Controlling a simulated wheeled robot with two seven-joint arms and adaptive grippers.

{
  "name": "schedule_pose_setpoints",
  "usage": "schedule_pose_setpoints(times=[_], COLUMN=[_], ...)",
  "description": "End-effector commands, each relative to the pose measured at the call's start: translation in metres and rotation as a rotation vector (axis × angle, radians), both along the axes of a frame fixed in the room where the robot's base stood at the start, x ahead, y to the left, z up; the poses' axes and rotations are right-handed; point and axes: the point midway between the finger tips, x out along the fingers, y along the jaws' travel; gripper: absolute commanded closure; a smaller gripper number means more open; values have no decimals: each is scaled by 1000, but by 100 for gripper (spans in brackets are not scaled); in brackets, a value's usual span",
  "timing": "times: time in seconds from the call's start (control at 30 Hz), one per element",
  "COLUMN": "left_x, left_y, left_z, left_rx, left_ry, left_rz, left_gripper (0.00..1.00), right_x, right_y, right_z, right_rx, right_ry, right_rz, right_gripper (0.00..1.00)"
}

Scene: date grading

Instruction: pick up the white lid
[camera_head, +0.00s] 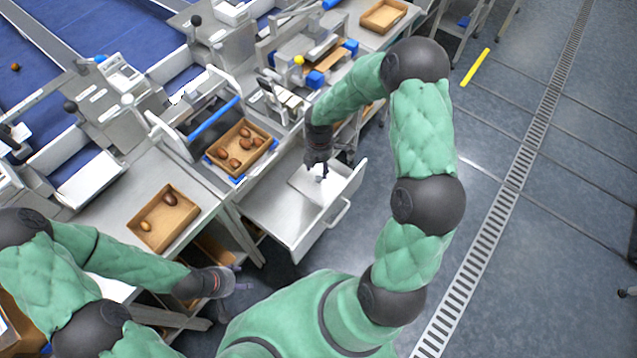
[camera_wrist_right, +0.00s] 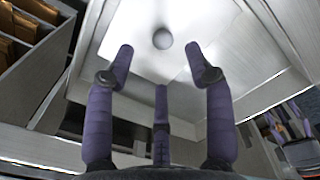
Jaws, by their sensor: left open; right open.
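The white lid (camera_head: 303,183) lies in the open metal drawer, in the middle of the head view. In the right wrist view, the pale lid (camera_wrist_right: 146,68) shows a round grey knob (camera_wrist_right: 162,38) on top. My right gripper (camera_head: 318,166) is over the lid and covers part of it in the head view. Its purple fingers (camera_wrist_right: 161,62) are open and empty, with the knob beyond the gap between the tips. Whether the fingers touch the lid cannot be told. My left gripper (camera_head: 238,284) is open and empty, left of the drawer and away from the lid.
The open drawer (camera_head: 287,234) has raised walls and a front handle (camera_head: 339,213). A box of several dates (camera_head: 262,134) stands left of it, and a cardboard box with dates (camera_head: 145,240) sits on the left table. Open floor lies to the right.

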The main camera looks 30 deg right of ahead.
Motion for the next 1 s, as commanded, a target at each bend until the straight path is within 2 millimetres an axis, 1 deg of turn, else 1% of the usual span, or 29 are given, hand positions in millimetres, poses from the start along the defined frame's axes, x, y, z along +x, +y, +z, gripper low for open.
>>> schedule_pose_setpoints(times=[0.03,0.27,0.37,0.5,0.6,0.83,0.87,0.9,0.97,1.0], left_x=[0,0,0,0,0,0,0,0,0,0], left_y=[0,0,0,0,0,0,0,0,0,0], left_z=[-4,-10,-16,-26,-30,-29,-29,-29,-29,-29], left_rx=[0,0,0,0,0,0,0,0,0,0], left_ry=[0,0,0,0,0,0,0,0,0,0], left_rz=[0,0,0,0,0,0,0,0,0,0], left_gripper=[39,39,39,39,39,39,39,39,39,39], right_x=[0,-1,-2,-2,-2,-2,-2,-2,-2,-2], right_y=[0,1,2,4,4,4,4,4,4,4], right_z=[-9,-23,-35,-56,-66,-66,-66,-66,-66,-66], right_rx=[1,1,1,2,1,1,1,1,1,1], right_ry=[1,0,1,1,0,-1,-1,-1,-1,-1], right_rz=[0,0,1,0,1,0,0,0,0,0], right_gripper=[46,46,46,46,46,46,49,60,77,89])
